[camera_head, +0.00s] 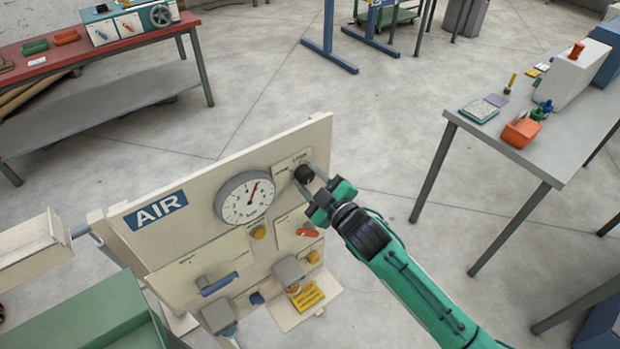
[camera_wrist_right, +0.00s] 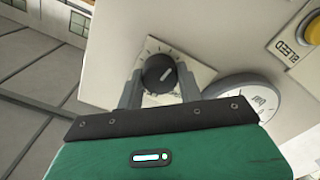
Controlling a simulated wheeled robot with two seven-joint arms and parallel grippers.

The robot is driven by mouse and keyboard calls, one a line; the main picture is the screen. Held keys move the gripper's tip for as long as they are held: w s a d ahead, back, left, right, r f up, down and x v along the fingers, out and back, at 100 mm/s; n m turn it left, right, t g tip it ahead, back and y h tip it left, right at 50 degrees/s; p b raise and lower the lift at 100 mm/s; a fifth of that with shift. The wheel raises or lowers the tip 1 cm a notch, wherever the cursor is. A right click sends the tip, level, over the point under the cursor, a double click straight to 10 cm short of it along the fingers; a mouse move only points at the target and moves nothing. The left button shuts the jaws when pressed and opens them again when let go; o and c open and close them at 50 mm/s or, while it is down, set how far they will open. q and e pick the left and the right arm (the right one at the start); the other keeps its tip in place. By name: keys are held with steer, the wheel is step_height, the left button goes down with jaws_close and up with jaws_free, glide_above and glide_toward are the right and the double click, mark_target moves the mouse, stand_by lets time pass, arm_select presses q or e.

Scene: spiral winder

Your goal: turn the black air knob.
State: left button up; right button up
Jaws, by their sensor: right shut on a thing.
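The black air knob (camera_head: 304,174) sits at the upper right of the cream AIR panel (camera_head: 207,208). It also shows in the right wrist view (camera_wrist_right: 160,74), with a white pointer line and a marked plate behind it. My right gripper (camera_head: 312,184) reaches it from the lower right, with one finger on either side of the knob; it is shut on the knob. The two fingers show in the right wrist view (camera_wrist_right: 160,90). The round gauge (camera_head: 245,198) is left of the knob, its red needle pointing up and slightly right. My left gripper is not in view.
Below the gauge are a blue lever (camera_head: 219,284), an orange-red handle (camera_head: 307,232), yellow knobs and a yellow tag (camera_head: 306,296). A grey table (camera_head: 485,150) with an orange bin (camera_head: 522,131) stands at right. A red-topped bench (camera_head: 100,45) stands at upper left. Open floor lies behind the panel.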

stand_by(0.3)
steer(key=o, duration=1)
steer(key=shift+f, duration=0.1)
steer(key=shift+s+d, duration=0.25)
steer(key=shift+s, duration=0.05)
steer(key=b+v, duration=0.4)
steer(key=v, duration=0.9)
